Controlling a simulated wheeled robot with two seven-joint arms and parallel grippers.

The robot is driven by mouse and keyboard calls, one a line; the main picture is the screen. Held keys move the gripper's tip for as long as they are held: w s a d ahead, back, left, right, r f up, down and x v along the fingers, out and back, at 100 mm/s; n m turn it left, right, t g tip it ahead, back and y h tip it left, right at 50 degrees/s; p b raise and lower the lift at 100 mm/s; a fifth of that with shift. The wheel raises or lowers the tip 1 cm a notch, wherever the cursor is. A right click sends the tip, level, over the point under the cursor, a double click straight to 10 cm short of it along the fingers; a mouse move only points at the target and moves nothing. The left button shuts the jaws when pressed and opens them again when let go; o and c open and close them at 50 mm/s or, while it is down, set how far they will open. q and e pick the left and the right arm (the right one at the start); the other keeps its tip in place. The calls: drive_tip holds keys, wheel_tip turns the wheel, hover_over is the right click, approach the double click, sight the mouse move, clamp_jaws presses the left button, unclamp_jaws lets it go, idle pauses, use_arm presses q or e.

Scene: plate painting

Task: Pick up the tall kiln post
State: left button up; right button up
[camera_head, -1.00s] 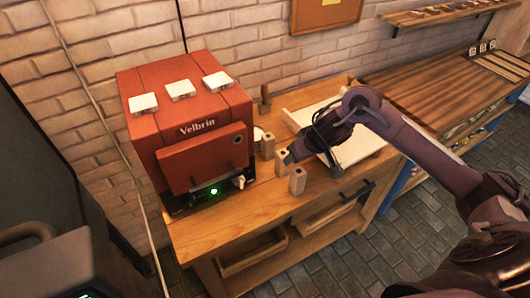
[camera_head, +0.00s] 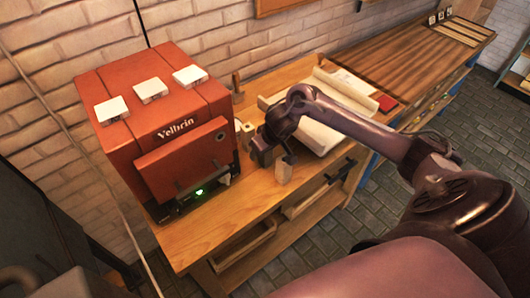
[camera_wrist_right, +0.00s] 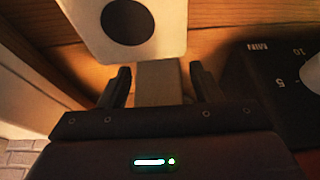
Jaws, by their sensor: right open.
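Which post is tallest is unclear. My left gripper is not in view.
The red kiln (camera_head: 165,130) stands close left of the gripper; its dark dial panel (camera_wrist_right: 265,85) is at the right in the wrist view. A white slab (camera_head: 318,135) lies to the right under my arm. The bench front (camera_head: 215,238) is clear.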

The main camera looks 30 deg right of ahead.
drive_tip(key=shift+s, duration=0.1)
drive_tip(key=c, duration=1.2)
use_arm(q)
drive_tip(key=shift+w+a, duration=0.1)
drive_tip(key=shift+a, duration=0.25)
use_arm(e)
drive_tip(key=shift+r, duration=0.1)
drive_tip(key=shift+r, duration=0.1)
